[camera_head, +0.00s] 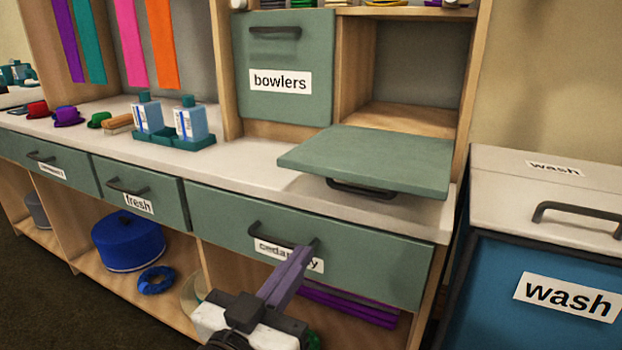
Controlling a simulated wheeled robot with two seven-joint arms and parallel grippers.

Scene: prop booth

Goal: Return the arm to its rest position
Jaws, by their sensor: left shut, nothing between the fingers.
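My left gripper (290,268) comes up from the bottom centre, its long purple-grey fingers closed together with nothing between them. Its tips overlap the handle and label of the right-hand green drawer (365,262), whose label is partly hidden. I cannot tell whether the tips touch the drawer. The drawer looks shut. My right gripper does not show.
A green flap door (370,158) hangs open, jutting over the white counter (237,178), before an empty cubby (415,75). The "bowlers" door (284,105) is shut. Two blue bottles (191,122) stand in a green tray. A blue wash bin (520,280) stands at right.

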